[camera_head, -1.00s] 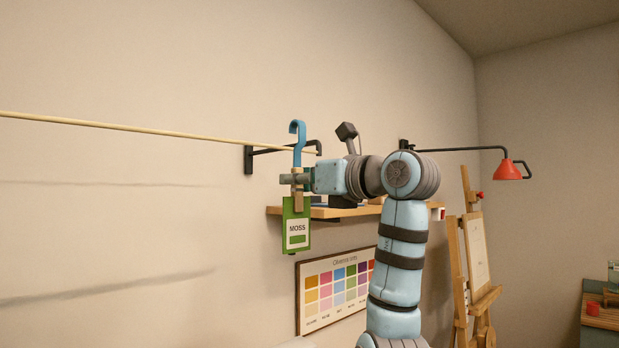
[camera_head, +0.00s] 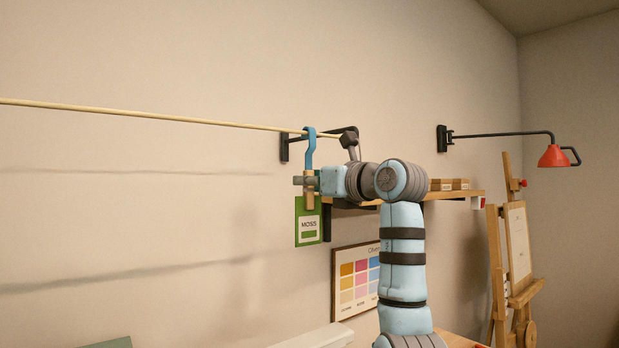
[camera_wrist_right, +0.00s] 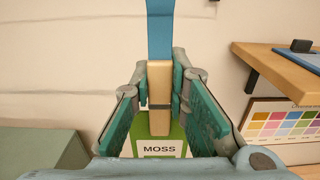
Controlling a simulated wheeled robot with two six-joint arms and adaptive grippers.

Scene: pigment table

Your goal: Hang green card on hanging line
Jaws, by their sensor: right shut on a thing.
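The green card (camera_head: 309,222), labelled MOSS, hangs upright below a wooden clip (camera_head: 309,188) with a blue hook (camera_head: 310,150) on top. My right gripper (camera_head: 304,181) is shut on the wooden clip. In the right wrist view the clip (camera_wrist_right: 159,85) sits between its fingers, with the blue hook above and the green card (camera_wrist_right: 160,133) below. The pale hanging line (camera_head: 180,119) runs from the left to a black bracket. The hook's top overlaps the line near its right end in the head view; I cannot tell whether they touch. My left gripper is not in view.
The black wall bracket (camera_head: 284,148) is close behind the hook. A wooden shelf (camera_head: 455,194) with small boxes and a colour chart (camera_head: 345,301) are on the wall behind my right arm. A red lamp (camera_head: 553,156) and an easel (camera_head: 497,260) stand right. The line's left stretch is clear.

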